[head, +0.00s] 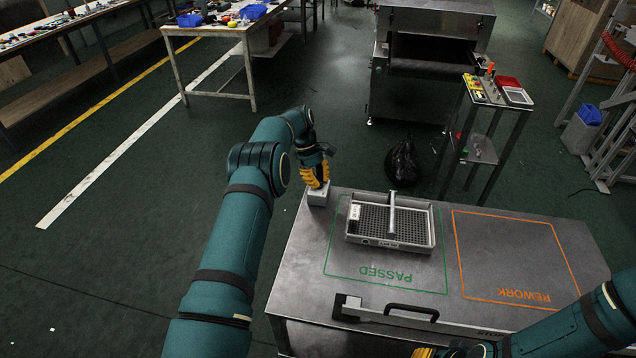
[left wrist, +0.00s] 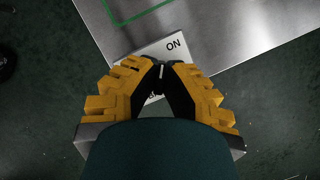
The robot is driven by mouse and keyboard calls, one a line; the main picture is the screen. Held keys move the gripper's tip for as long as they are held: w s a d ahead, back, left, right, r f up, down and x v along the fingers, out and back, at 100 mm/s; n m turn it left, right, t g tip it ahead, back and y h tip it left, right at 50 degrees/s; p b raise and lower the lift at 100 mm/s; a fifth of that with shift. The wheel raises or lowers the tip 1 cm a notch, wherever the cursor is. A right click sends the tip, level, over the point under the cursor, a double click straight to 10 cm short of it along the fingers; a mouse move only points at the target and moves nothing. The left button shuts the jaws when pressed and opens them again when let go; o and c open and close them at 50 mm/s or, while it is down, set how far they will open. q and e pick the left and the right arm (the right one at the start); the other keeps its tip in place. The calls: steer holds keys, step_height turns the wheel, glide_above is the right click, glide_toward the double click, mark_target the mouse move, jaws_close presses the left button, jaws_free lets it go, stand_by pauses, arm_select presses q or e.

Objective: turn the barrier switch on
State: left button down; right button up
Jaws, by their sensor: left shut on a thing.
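The barrier switch (head: 318,199) is a small light grey box at the back left corner of the metal table. In the left wrist view its white top face (left wrist: 150,51) carries the word ON at the far side; a second label is mostly hidden by my fingers. My left gripper (head: 317,185) points down onto the box from above. In the left wrist view its yellow fingers (left wrist: 161,70) are closed together on the switch's small lever, which is mostly hidden between the dark tips. Only a yellow bit of my right gripper (head: 424,352) shows at the bottom edge.
The metal table (head: 310,255) has a green PASSED outline holding a grey mesh tray (head: 432,240) and an empty orange REWORK outline (head: 510,250). A bar with a black handle (head: 411,310) lies along the front. A dryer (head: 432,60) and small stand (head: 497,97) stand beyond.

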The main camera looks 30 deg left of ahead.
arm_select(q)
steer(key=shift+f+m, duration=0.1)
steer(key=shift+m, duration=0.2)
steer(key=c, duration=1.1)
jaws_free()
steer(key=shift+r, duration=0.2)
step_height(320, 180, up, 10)
steer(key=shift+f, duration=0.1)
